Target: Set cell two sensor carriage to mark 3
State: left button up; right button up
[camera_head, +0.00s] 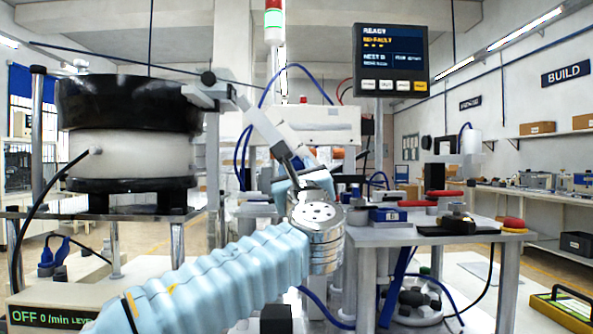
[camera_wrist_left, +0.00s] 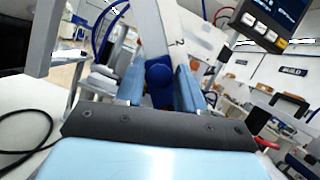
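My left gripper (camera_head: 303,172) is raised in the middle of the head view, at the lower end of a slanted grey bar (camera_head: 262,122). In the left wrist view its two pale blue fingers (camera_wrist_left: 160,88) stand on either side of a dark blue knob (camera_wrist_left: 160,74). The knob nearly fills the gap; I cannot tell whether both fingers press on it. A pale bar (camera_wrist_left: 150,25) rises behind the knob. My right gripper is not in view.
A bowl feeder (camera_head: 130,150) with a black upper ring stands at the left. A status screen (camera_head: 390,60) hangs above. A metal table (camera_head: 385,236) with red-topped parts stands right of my wrist. A black cable (camera_wrist_left: 45,115) loops at the left of the wrist view.

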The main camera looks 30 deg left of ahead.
pick_arm(q)
grip_shut()
jog(key=s+a+r+p, duration=0.1)
jog(key=a+r+p, duration=0.1)
jog(key=r, duration=0.1)
jog(key=s+a+r+p, duration=0.1)
jog(key=a+r+p, duration=0.1)
jog(key=r, duration=0.1)
jog(key=s+a+r+p, duration=0.2)
jog(key=r, duration=0.1)
jog(key=shift+a+r, duration=0.25)
jog(key=shift+a, duration=0.05)
jog(key=shift+s+a+r, duration=0.2)
jog(key=shift+a+r, duration=0.05)
jog(key=shift+o, duration=1.7)
grip_release()
jog(key=shift+o, duration=0.2)
jog(key=shift+f, duration=0.15)
